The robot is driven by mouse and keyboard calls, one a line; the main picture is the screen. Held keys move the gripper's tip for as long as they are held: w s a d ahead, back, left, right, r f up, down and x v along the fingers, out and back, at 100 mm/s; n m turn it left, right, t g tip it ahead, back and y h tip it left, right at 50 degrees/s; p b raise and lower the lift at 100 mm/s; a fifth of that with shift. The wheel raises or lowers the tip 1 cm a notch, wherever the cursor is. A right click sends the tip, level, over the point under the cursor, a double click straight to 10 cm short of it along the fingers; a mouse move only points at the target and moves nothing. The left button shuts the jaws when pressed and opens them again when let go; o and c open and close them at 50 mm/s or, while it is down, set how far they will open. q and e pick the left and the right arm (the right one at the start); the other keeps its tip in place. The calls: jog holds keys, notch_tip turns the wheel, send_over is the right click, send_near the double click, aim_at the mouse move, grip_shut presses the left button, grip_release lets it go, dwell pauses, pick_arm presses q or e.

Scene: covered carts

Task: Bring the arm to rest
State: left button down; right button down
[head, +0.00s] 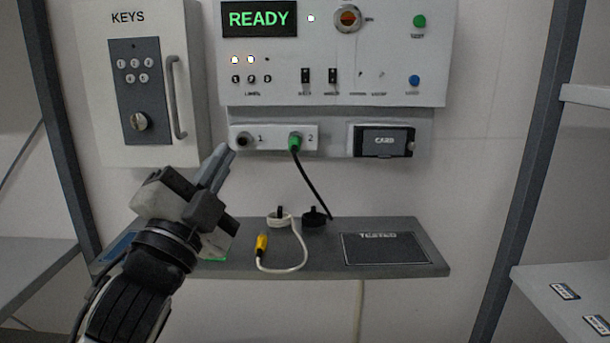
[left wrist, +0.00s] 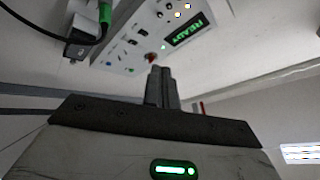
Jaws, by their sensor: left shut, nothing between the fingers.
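My left gripper (head: 218,163) comes in from the left, in front of the shelf and just below the left end of the socket strip (head: 268,150). Its fingers are shut and empty; the shut fingers also show in the left wrist view (left wrist: 160,82). The green plug (head: 294,142) sits in socket 2, with its black cable hanging to the shelf. Socket 1 (head: 243,140) is empty. The display (head: 259,18) reads READY in green. My right gripper is in neither view.
A shelf (head: 330,257) below the panel holds a yellow plug (head: 262,243) on a white cable and a dark TESTED area (head: 384,249). A KEYS box (head: 125,60) hangs at left. A CARD holder (head: 383,141) is at right. Dark posts stand either side.

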pick_arm(q)
jog(key=s+a+f+n+g+y, duration=0.1)
jog(key=s+f+n+g+y, duration=0.2)
jog(key=f, duration=1.1)
jog(key=s+a+f+n+g+y, duration=0.15)
jog(key=f+n+g, duration=0.35)
jog(key=f, duration=0.8)
jog(key=s+f+n+g+p, duration=0.1)
jog(key=s+f+n+g, duration=0.3)
jog(key=s+f, duration=1)
jog(key=shift+s+f+n, duration=0.35)
jog(key=shift+f+n, duration=0.45)
jog(key=shift+n, duration=0.4)
